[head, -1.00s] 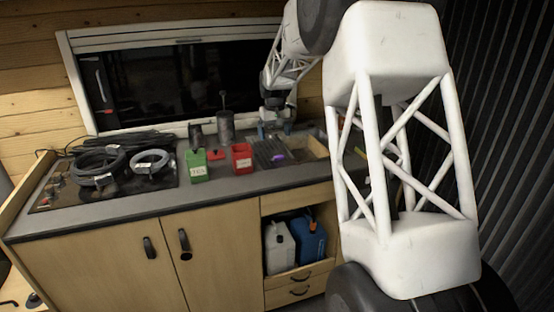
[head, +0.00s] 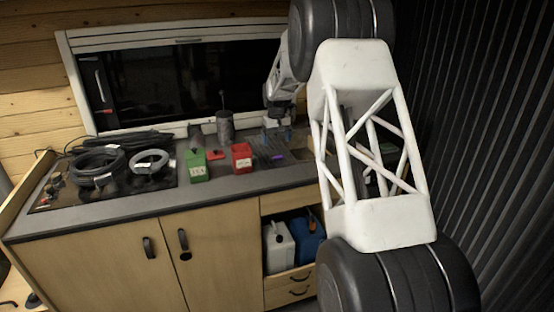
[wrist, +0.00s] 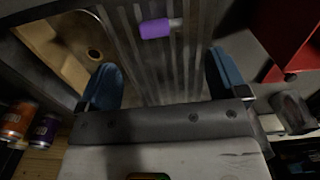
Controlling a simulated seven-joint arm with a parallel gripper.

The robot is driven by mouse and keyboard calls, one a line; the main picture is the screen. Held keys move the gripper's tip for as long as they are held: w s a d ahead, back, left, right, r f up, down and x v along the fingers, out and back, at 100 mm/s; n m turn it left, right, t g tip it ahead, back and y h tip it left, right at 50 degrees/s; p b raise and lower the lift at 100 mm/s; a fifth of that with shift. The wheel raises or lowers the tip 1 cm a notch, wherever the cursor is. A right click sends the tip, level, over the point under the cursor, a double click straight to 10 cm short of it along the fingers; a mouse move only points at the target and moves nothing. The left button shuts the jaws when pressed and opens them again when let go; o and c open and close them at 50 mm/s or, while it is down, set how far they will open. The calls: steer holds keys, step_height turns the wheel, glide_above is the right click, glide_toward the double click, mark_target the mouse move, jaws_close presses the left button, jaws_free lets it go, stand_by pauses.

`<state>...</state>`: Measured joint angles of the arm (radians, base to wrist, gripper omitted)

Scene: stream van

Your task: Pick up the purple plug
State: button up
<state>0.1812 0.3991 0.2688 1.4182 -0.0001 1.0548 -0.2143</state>
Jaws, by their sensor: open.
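The purple plug (wrist: 155,29) lies on the ridged drainboard (wrist: 190,55) beside the sink, with a short pale end pointing right in the wrist view. In the head view the plug (head: 278,156) is a small purple spot on the counter. My gripper (wrist: 163,75) is open, its two blue fingers apart and nothing between them. The plug is ahead of the fingertips, roughly in line with the gap. In the head view my gripper (head: 277,130) hangs over the back of the drainboard, behind the plug; its fingers are small and hard to make out there.
The sink basin (wrist: 55,50) is left of the drainboard in the wrist view. A red container (head: 242,158) and a green one (head: 196,166) stand left of the plug in the head view. Several cans (wrist: 40,130) show at the wrist view's lower left. Coiled hoses (head: 100,165) cover the left counter.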

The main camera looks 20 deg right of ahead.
mark_target(276, 158)
steer(key=shift+f, duration=1.2)
steer(key=shift+a+f, duration=0.1)
steer(key=shift+f, duration=2.5)
steer(key=c, duration=1)
steer(key=shift+r, duration=0.15)
